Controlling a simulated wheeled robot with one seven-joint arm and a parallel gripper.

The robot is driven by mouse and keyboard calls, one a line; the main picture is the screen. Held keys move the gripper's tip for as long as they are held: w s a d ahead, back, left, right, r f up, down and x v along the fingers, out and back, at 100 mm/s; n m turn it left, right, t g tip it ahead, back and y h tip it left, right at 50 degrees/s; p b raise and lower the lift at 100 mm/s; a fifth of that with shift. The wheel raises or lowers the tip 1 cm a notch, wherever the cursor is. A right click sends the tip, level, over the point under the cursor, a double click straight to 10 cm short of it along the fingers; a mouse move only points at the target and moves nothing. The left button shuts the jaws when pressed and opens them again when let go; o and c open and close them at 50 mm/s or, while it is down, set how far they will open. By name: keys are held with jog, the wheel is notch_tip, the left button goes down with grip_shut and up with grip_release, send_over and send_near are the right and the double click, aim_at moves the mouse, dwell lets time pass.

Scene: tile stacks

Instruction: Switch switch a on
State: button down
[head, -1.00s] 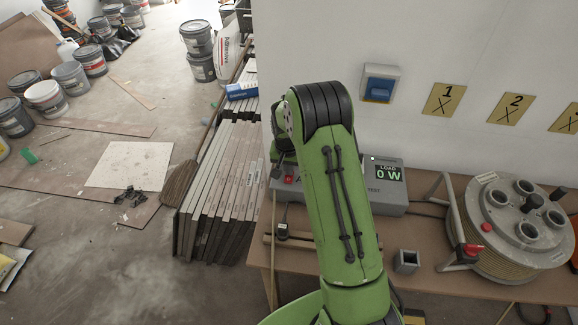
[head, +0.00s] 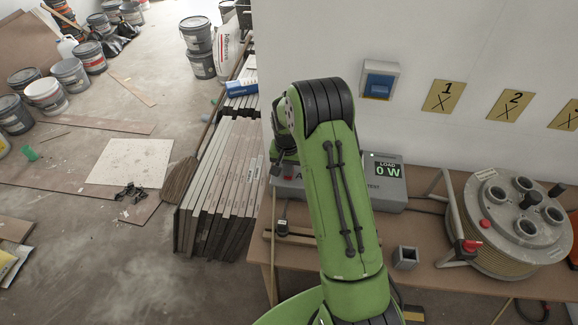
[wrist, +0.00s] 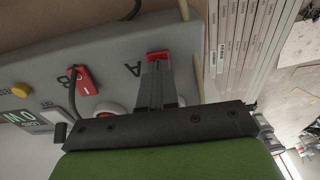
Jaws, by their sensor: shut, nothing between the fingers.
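Switch a is a red rocker (wrist: 158,56) beside the letter A on a sloped grey test box (wrist: 110,45) in the wrist view. My gripper (wrist: 159,68) is shut and empty, its fingertips right at the near edge of this switch and covering part of it. I cannot tell whether they touch it. In the head view my green arm hides much of the grey box (head: 393,197), and my gripper is mostly hidden behind the arm. The box's display (head: 387,171) reads 0 W.
A second red switch (wrist: 85,82), marked B, and a yellow button (wrist: 22,88) are on the same box. A cable reel (head: 515,225) stands right on the bench, a small grey square block (head: 405,257) in front. A blue wall switch (head: 379,85) is above. Tile stacks (head: 215,190) stand left.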

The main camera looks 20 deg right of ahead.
aim_at(287, 179)
jog(key=shift+s+r, duration=0.1)
jog(key=shift+r, duration=0.1)
notch_tip(287, 179, up, 14)
jog(key=s+p, duration=0.1)
jog(key=p, duration=0.2)
jog(key=shift+a+f, duration=0.2)
jog(key=shift+a, duration=0.2)
jog(key=shift+d, duration=0.1)
